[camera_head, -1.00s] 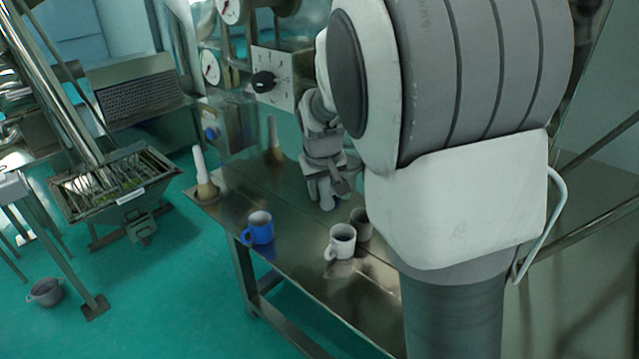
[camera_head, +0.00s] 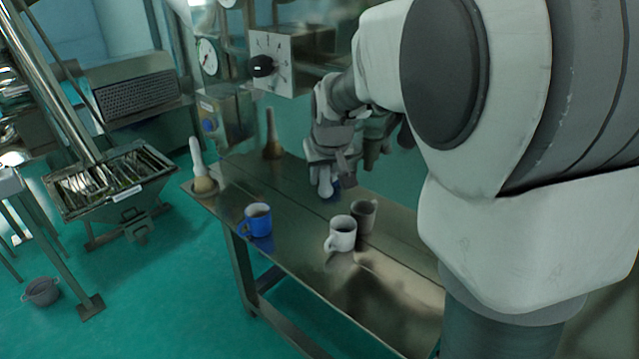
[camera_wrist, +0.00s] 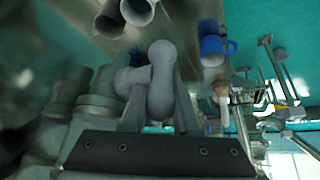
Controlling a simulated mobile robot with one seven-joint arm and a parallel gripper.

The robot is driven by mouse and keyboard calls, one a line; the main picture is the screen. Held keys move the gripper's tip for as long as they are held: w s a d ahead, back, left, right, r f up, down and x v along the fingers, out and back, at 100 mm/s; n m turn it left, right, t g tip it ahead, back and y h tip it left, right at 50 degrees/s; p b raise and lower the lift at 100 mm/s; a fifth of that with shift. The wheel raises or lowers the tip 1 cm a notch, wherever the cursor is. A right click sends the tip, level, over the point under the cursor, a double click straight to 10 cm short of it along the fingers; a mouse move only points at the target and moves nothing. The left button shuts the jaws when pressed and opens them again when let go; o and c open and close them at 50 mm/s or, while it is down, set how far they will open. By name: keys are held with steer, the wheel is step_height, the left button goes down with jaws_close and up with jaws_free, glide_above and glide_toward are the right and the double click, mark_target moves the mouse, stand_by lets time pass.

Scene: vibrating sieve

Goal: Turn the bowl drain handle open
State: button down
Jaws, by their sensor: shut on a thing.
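In the wrist view, a grey rounded lever (camera_wrist: 161,62), apparently the drain handle, stands between the two fingers of my gripper (camera_wrist: 160,95). My gripper is shut on it. Grey pipe-like parts (camera_wrist: 100,95) lie just left of the fingers. In the head view, my gripper (camera_head: 328,178) is low over the far part of the steel table, behind the mugs. The handle cannot be made out there, and my arm covers most of the bowl area. A small blue patch (camera_head: 331,189) shows at the fingertips; I cannot tell what it is.
A blue mug (camera_head: 257,220), a white mug (camera_head: 341,233) and a grey mug (camera_head: 364,217) stand on the steel table (camera_head: 300,270). A control box with a black knob (camera_head: 262,66) hangs behind.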

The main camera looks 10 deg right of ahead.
steer(key=shift+f+t+y+b, duration=0.2)
steer(key=shift+t+y+b, duration=0.1)
steer(key=shift+b, duration=0.6)
steer(key=shift+r+b, duration=0.25)
steer(key=shift+b, duration=0.25)
steer(key=c, duration=0.9)
jaws_free()
steer(key=shift+c, duration=0.2)
steer(key=v, duration=1.7)
steer(key=shift+s, duration=0.4)
steer(key=shift+d, duration=0.1)
